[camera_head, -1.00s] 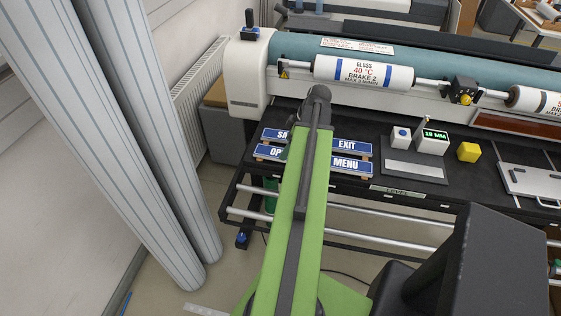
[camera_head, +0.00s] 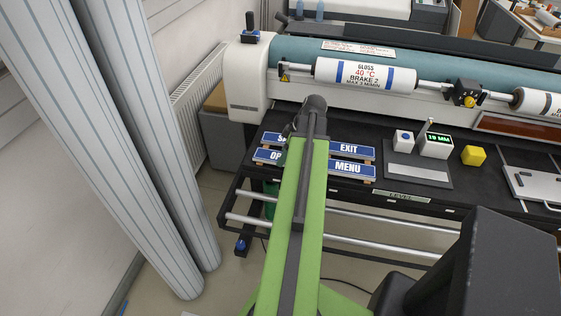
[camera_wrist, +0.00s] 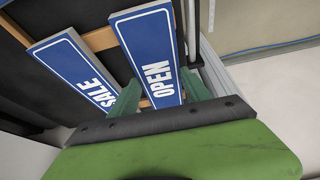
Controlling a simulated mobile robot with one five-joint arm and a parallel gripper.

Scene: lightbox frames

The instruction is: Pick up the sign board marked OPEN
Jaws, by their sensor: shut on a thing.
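The blue OPEN board (camera_head: 264,156), with white letters and border, lies at the front left of the black table in the head view, its right part hidden by my arm. It also shows in the wrist view (camera_wrist: 147,45). My gripper (camera_wrist: 160,95) has its two green fingers on either side of the lettered end of the OPEN board, shut on it. The board still appears level with its neighbour. The blue SALE board (camera_wrist: 70,65) lies just left of it in the wrist view, close to the left finger. In the head view my gripper is mostly hidden behind my arm.
The EXIT board (camera_head: 350,150) and MENU board (camera_head: 350,169) lie to the right of my arm. Wooden strips (camera_wrist: 98,40) run under the boards. The laminator roll (camera_head: 365,74) stands behind. Tall striped rolls (camera_head: 130,150) stand at the left.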

